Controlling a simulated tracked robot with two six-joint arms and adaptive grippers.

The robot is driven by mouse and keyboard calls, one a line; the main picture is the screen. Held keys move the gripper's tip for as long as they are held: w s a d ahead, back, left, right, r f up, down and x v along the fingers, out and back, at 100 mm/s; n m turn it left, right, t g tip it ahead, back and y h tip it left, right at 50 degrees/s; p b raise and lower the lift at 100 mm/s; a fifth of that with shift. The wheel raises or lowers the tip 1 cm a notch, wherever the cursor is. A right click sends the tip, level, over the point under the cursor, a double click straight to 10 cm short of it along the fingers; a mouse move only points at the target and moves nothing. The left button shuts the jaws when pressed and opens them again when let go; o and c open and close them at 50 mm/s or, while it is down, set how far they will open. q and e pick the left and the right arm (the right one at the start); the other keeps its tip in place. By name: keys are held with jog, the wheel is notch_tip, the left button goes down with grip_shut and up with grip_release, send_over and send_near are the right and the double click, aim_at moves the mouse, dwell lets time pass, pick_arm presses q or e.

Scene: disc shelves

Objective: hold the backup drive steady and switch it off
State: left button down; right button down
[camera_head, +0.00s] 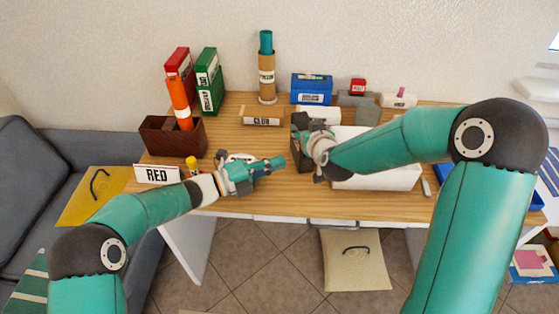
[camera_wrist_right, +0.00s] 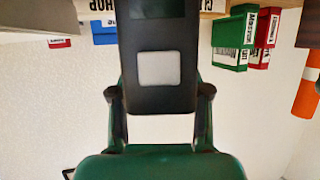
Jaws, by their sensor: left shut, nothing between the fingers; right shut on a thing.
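The backup drive appears to be the black box (camera_head: 297,152) near the middle of the desk, partly hidden by my right gripper (camera_head: 314,145). In the right wrist view the box (camera_wrist_right: 160,40) is between the two fingers, with a pale square (camera_wrist_right: 159,69) on its near face and a dark panel above that. I cannot tell whether the square is a switch or a label. My right gripper is shut on the box. My left gripper (camera_head: 278,163) is shut and empty, just left of the box and apart from it, its tips pointing toward it.
A white tray (camera_head: 375,180) stands right of the box, partly behind my right arm. A "RED" sign (camera_head: 157,174), a yellow object (camera_head: 192,163) and a brown bin (camera_head: 160,137) are at left. A "CLUB" sign (camera_head: 262,121) and blue box (camera_head: 311,83) are behind.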

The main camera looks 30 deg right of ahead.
jog(key=shift+s+f, duration=0.1)
jog(key=shift+f, duration=0.35)
jog(key=c, duration=0.7)
grip_release()
jog(key=shift+c, duration=0.2)
jog(key=o, duration=0.3)
jog(key=shift+r, duration=0.15)
jog(key=shift+r, duration=0.15)
